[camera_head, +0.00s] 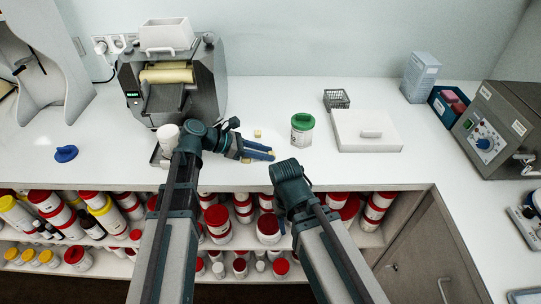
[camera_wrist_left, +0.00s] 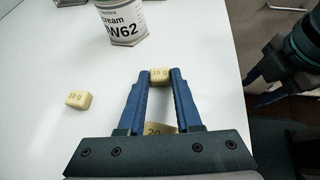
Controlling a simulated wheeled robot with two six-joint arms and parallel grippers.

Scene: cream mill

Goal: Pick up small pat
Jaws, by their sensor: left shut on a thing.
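My left gripper (camera_head: 271,154) reaches to the right low over the white counter. In the left wrist view its blue fingers (camera_wrist_left: 161,75) are shut on a small pale-yellow pat (camera_wrist_left: 160,76) marked 10, held at the tips. A second small pat (camera_wrist_left: 78,99), also marked 10, lies apart to the left; the head view shows it (camera_head: 257,133) beyond the fingers. A larger pat (camera_wrist_left: 158,129) marked 20 shows between the fingers near the palm, partly hidden. My right gripper (camera_head: 282,218) hangs at the counter's front edge, its fingers mostly hidden behind my arm.
A blue lid (camera_head: 66,153) lies left. A white balance-like slab (camera_head: 366,131) is right. Jars fill the shelves below.

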